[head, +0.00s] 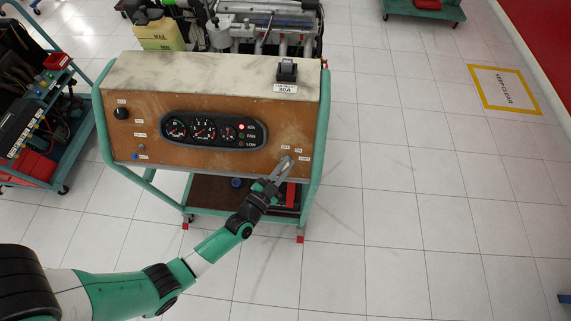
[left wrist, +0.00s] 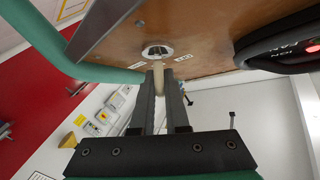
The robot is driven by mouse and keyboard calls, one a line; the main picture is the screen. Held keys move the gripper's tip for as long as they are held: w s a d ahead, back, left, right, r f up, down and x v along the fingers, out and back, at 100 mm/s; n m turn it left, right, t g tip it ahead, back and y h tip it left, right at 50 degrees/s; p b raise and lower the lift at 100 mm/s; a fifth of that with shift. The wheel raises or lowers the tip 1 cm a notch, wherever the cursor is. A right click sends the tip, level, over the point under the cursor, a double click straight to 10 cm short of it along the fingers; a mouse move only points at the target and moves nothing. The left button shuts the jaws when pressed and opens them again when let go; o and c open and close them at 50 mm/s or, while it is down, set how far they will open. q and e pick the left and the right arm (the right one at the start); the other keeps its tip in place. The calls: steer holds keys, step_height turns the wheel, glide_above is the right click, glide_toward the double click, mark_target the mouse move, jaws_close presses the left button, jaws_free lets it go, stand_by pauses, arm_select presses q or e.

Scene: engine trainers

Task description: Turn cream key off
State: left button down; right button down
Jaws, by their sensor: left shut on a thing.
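The cream key (left wrist: 158,76) sits in a round silver lock (left wrist: 157,51) on the brown panel face (head: 205,160) of the engine trainer. My left gripper (head: 284,170) is at the lower right of that panel in the head view. In the left wrist view the left gripper (left wrist: 161,88) is shut on the key, with a finger on each side of it. In the head view the fingers largely hide the key and lock. Small white labels (head: 298,151) surround the lock. My right gripper is not in view.
A gauge cluster (head: 214,133) with a lit red lamp (head: 241,127) is left of the lock. The trainer's green frame post (head: 319,130) runs close on the right. A tool cart (head: 45,135) stands at the left. The tiled floor (head: 420,180) at the right is clear.

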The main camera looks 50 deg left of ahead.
arm_select(q)
steer(key=shift+n+y+p, duration=0.35)
steer(key=shift+n+y, duration=0.45)
steer(key=shift+n, duration=0.1)
steer(key=shift+n+y, duration=0.7)
steer(key=shift+n, duration=0.3)
steer(key=n+g+y+b, duration=0.2)
steer(key=n+y, duration=0.2)
steer(key=n, duration=0.1)
steer(key=shift+f, duration=0.1)
steer(key=shift+n+g+y+b, duration=0.3)
steer(key=shift+n+g+y, duration=0.3)
steer(key=shift+n+y, duration=0.55)
steer(key=shift+a+n, duration=0.1)
steer(key=shift+n, duration=0.15)
steer(key=c, duration=0.9)
jaws_free()
